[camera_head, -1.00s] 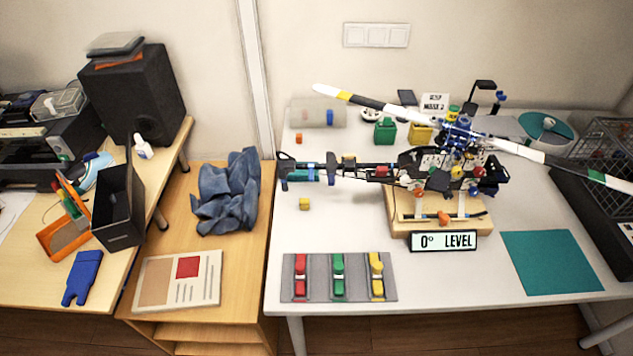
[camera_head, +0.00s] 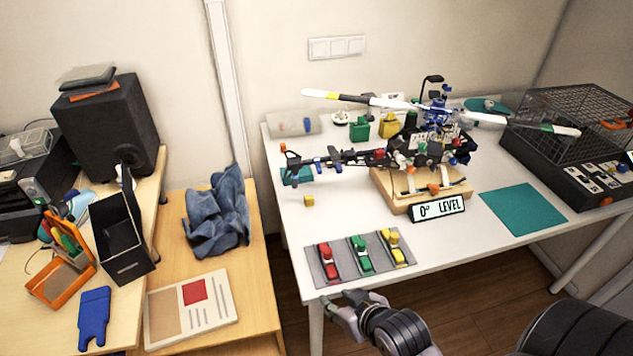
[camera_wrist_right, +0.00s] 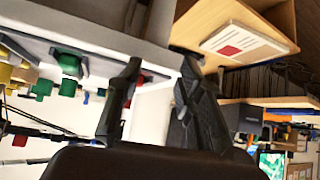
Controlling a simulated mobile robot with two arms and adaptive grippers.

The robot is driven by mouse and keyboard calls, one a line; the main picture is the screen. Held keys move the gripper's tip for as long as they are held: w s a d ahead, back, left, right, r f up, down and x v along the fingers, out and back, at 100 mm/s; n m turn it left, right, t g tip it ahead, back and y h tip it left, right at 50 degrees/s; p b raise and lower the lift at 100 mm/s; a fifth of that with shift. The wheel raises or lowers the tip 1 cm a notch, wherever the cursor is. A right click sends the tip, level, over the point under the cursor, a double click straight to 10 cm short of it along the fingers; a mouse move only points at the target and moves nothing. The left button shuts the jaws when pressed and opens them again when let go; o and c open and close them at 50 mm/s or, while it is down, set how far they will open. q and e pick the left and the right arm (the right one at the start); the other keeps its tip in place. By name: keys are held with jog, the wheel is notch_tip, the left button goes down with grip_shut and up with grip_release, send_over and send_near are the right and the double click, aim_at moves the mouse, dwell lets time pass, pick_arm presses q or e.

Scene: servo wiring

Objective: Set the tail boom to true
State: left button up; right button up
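The model helicopter (camera_head: 430,148) sits on a wooden stand (camera_head: 455,190) on the white table. Its dark tail boom (camera_head: 345,158) reaches out to the left, roughly level, with small coloured parts along it. A sign reading "0° LEVEL" (camera_head: 437,208) stands at the front of the stand. My right gripper (camera_head: 341,300) is at the table's front edge, below the grey tray and well apart from the boom. Its two dark fingers (camera_wrist_right: 160,62) are spread in the right wrist view, with nothing between them. My left gripper is not in view.
A grey tray (camera_head: 344,273) holds red, green and yellow clips close to my right gripper. A teal mat (camera_head: 523,209) and a wire basket (camera_head: 575,120) are at the right. Green and yellow containers stand behind the boom.

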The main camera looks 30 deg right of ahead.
jog(key=w+d+r+t, duration=0.1)
jog(key=r, duration=0.1)
jog(key=w+d+r+m+t+h, duration=0.1)
jog(key=w+d+r+t, duration=0.3)
jog(key=r, duration=0.1)
jog(key=shift+w+d+m+h, duration=0.15)
jog(key=shift+w+m+h, duration=0.05)
jog(key=shift+m+h, duration=0.2)
jog(key=d+r+m+t+h, duration=0.1)
jog(key=d+r+t+h, duration=0.25)
jog(key=r, duration=0.25)
jog(key=p, duration=0.2)
send_near(340, 172)
jog(key=shift+y, duration=0.45)
jog(key=x, duration=0.9)
jog(key=shift+w+d, duration=0.1)
jog(key=shift+d, duration=0.2)
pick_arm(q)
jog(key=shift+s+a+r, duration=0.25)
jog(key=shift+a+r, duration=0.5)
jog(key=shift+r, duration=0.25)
pick_arm(e)
jog(key=shift+c, duration=0.4)
grip_shut()
